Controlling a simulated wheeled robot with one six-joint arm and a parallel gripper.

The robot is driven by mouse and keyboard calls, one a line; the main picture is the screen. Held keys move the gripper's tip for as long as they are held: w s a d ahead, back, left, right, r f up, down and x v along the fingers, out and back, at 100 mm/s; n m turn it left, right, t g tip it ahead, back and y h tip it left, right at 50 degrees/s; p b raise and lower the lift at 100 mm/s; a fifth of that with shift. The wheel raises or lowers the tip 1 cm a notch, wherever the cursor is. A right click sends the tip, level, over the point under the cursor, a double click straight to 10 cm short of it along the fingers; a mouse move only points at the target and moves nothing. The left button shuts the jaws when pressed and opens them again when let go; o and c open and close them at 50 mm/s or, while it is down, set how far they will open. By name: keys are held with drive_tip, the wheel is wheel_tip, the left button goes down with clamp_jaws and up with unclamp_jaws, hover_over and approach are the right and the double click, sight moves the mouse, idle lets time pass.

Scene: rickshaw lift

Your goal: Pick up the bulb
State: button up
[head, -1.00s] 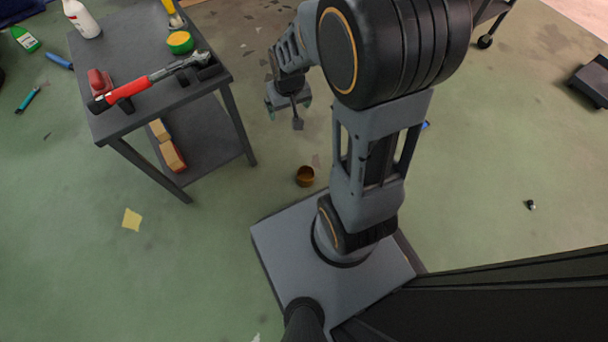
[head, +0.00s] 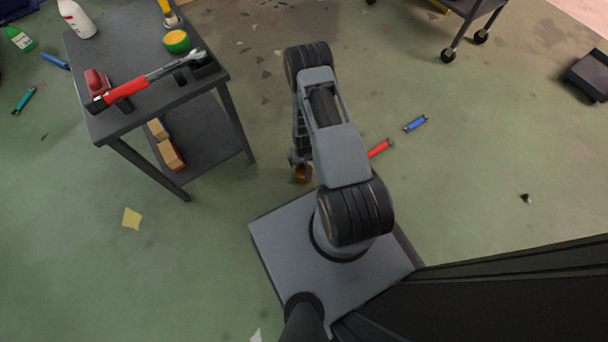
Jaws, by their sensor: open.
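My gripper (head: 300,162) is low over the floor, just left of my bent arm and partly hidden by it. It is open. Its fingers are at a small brown cup-like thing (head: 303,175) on the floor in front of my base; I cannot tell whether they touch it. I cannot pick out the bulb with certainty. A small dark and light thing (head: 526,198) lies alone on the floor at the right, too small to name.
A grey table (head: 150,122) stands at the left, with a red-handled wrench (head: 150,82) and other items on it. A red cylinder (head: 380,148) and a blue one (head: 415,123) lie on the floor right of my arm. A wheeled cart (head: 468,12) stands at the back.

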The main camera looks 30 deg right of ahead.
drive_tip(key=b, duration=0.6)
approach(300, 169)
drive_tip(key=s+f, duration=0.1)
drive_tip(key=f, duration=0.1)
drive_tip(key=s+f, duration=0.1)
drive_tip(key=f, duration=0.1)
drive_tip(key=s+f, duration=0.2)
drive_tip(key=shift+f, duration=0.2)
drive_tip(key=c, duration=0.8)
